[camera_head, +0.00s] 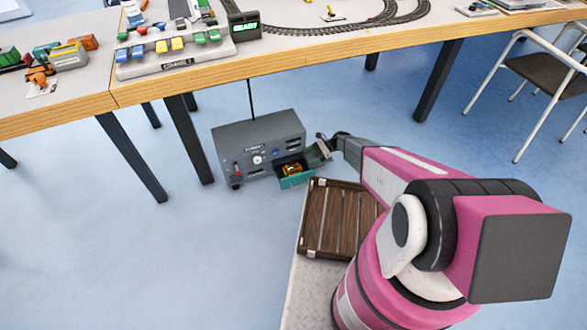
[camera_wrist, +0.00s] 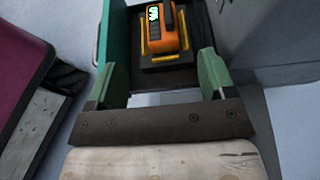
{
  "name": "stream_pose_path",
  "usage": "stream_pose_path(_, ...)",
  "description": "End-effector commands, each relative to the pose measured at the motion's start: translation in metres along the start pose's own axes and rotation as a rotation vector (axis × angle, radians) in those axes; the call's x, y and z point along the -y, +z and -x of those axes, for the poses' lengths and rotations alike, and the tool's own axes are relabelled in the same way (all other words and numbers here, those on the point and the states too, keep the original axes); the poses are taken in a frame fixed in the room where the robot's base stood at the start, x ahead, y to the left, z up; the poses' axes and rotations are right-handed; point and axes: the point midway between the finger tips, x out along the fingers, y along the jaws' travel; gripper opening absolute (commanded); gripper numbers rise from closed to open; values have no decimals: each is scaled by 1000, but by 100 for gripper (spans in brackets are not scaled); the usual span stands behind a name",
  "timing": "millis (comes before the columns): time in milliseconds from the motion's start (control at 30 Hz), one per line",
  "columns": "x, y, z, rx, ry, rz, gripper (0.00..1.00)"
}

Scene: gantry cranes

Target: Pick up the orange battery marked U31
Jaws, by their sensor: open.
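The orange battery (camera_wrist: 163,30) sits in a dark holder inside an open teal drawer (camera_wrist: 116,43), seen in the wrist view. In the head view the battery (camera_head: 291,169) is small, in the drawer (camera_head: 297,181) that sticks out of a grey power box (camera_head: 258,146) on the floor. My gripper (camera_wrist: 164,75) is open and empty. Its green fingers are spread apart, just short of the battery and pointing towards it. In the head view my gripper (camera_head: 316,153) is at the drawer's right side.
Dark table legs (camera_head: 134,157) stand left of the box. A brown slatted crate (camera_head: 337,222) lies in front. A chair (camera_head: 553,72) stands at the right.

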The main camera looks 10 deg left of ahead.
Motion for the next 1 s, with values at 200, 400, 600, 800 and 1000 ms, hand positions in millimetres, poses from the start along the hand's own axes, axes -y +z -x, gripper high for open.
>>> stream_pose_path(200,0,0,-22,0,0,1,77)
stream_pose_path(400,1,4,-39,0,2,1,77)
stream_pose_path(600,2,6,-66,0,1,2,77)
stream_pose_path(800,2,6,-73,-1,0,1,77)
stream_pose_path(1000,2,6,-72,-1,0,1,41)
